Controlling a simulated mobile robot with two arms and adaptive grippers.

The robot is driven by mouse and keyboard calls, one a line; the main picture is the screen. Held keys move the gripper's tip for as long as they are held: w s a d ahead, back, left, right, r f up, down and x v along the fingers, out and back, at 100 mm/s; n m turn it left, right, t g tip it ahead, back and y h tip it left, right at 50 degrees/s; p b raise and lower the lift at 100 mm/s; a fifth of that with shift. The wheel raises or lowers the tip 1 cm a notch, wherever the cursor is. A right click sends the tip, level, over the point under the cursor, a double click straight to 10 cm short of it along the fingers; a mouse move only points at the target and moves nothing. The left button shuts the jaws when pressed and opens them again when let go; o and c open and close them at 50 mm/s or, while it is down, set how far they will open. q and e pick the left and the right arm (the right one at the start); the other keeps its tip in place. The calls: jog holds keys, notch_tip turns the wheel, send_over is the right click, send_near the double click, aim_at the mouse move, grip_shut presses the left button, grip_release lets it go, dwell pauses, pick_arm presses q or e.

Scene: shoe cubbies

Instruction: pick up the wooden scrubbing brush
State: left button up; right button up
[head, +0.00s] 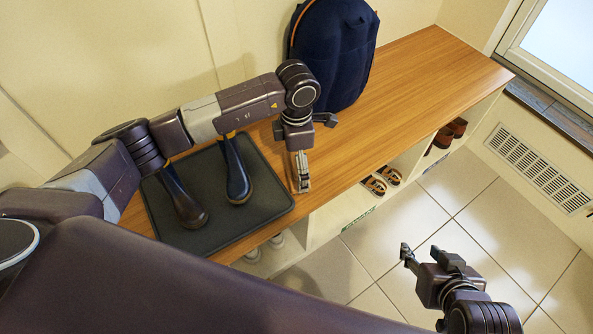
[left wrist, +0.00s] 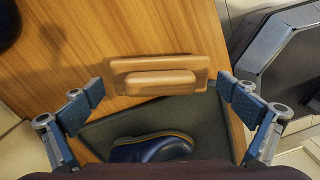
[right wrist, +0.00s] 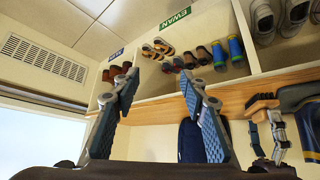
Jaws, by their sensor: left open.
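The wooden scrubbing brush (left wrist: 160,65) lies on the wooden bench top (left wrist: 65,55) beside the edge of the dark boot tray (left wrist: 210,120) in the left wrist view. It is a flat block with a raised wooden grip. My left gripper (left wrist: 163,90) is open, with one finger near each end of the brush; I cannot tell whether they touch it. In the head view my left gripper (head: 301,180) points down beside the tray and mostly hides the brush. My right gripper (head: 408,255) is over the floor in front of the bench; its fingers (right wrist: 158,78) are apart and empty.
Dark rubber boots (head: 237,172) stand on the tray, left of my left gripper. A navy backpack (head: 333,50) stands behind it on the bench. Cubbies below hold sandals (head: 375,186) and brown shoes (head: 448,133). The tiled floor (head: 400,215) in front is clear.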

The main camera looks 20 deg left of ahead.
pick_arm(q)
jog(key=shift+f, duration=0.4)
pick_arm(e)
jog(key=shift+w+a+r, duration=0.2)
jog(key=shift+w+r, duration=0.15)
jog(key=shift+w, duration=0.2)
pick_arm(q)
jog(key=shift+c, duration=0.6)
